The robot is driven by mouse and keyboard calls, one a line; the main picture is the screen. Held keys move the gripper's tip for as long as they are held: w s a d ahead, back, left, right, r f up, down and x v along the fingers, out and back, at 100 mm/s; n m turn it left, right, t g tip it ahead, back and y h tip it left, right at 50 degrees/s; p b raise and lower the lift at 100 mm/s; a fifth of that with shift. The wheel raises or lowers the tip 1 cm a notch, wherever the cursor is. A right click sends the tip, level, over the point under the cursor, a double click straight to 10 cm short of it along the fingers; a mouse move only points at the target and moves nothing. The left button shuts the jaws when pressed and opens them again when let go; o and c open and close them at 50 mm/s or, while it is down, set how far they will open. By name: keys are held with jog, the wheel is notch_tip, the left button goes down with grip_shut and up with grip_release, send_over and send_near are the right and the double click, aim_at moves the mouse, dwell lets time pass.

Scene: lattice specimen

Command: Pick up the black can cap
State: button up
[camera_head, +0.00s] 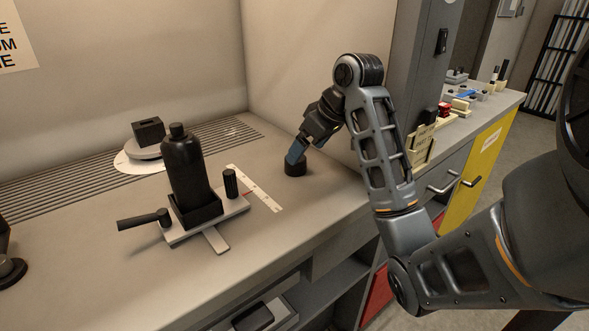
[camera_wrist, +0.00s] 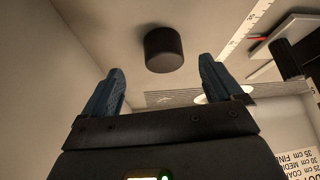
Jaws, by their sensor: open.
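The black can cap (camera_head: 295,168) is a short dark cylinder standing on the counter near the right wall. In the wrist view the cap (camera_wrist: 163,50) lies ahead of and between the two blue fingertips, with clear space on both sides. My gripper (camera_head: 297,150) is open and points down at the cap from above; in the head view its blue finger overlaps the cap's top edge. In the wrist view my gripper (camera_wrist: 160,80) holds nothing. I cannot tell whether a finger touches the cap.
A black bottle (camera_head: 183,165) stands in a clamp fixture (camera_head: 240,205) with handles, left of the cap. A white ruler strip (camera_head: 256,189) lies between them. A white round plate (camera_head: 128,163) with a black block sits behind. The wall (camera_head: 310,60) is close behind the cap.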

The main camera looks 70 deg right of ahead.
jog(key=shift+w+r+b+x, duration=0.1)
jog(key=shift+w+b+x, duration=0.05)
jog(key=shift+x, duration=0.75)
jog(key=shift+w+r+b+x, duration=0.1)
jog(key=shift+w+x, duration=0.05)
jog(key=shift+x, duration=0.75)
jog(key=shift+w+r+b+x, duration=0.1)
jog(key=shift+w+b+x, duration=0.1)
jog(key=shift+x, duration=0.7)
jog(key=c, duration=1.1)
